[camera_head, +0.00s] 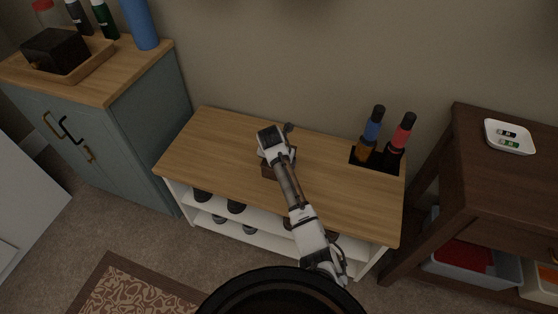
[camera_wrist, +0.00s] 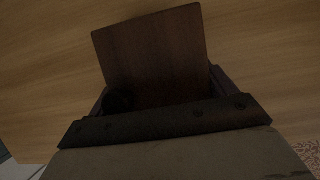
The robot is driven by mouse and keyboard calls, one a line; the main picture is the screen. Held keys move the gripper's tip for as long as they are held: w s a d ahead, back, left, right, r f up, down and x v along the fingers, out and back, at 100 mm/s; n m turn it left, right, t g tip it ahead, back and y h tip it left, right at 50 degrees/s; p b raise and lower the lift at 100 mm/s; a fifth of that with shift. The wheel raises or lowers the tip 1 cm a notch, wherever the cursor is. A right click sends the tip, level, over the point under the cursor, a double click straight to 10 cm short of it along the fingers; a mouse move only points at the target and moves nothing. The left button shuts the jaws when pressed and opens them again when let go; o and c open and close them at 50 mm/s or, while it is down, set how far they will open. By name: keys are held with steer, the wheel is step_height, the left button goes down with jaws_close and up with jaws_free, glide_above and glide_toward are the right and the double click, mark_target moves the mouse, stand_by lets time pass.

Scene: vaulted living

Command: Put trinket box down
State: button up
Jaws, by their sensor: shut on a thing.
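The trinket box is a dark brown wooden box (camera_wrist: 155,55). In the head view only a small brown part of it (camera_head: 267,171) shows beside and under my gripper (camera_head: 277,160), over the middle of the wooden bench top (camera_head: 215,140). My gripper is shut on the box. In the wrist view the box's flat brown face lies just beyond the dark gripper edge, with wood-grain surface behind it. My gripper and arm hide much of the box. I cannot tell whether its base touches the bench.
Shoes sit on the shelves below. A blue-grey cabinet (camera_head: 150,110) stands left and a dark table (camera_head: 490,180) right. The bench top's left part is clear.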

steer(key=shift+f, duration=0.15)
steer(key=shift+f, duration=0.15)
steer(key=o, duration=1.1)
steer(key=shift+o, duration=0.2)
steer(key=v, duration=1.2)
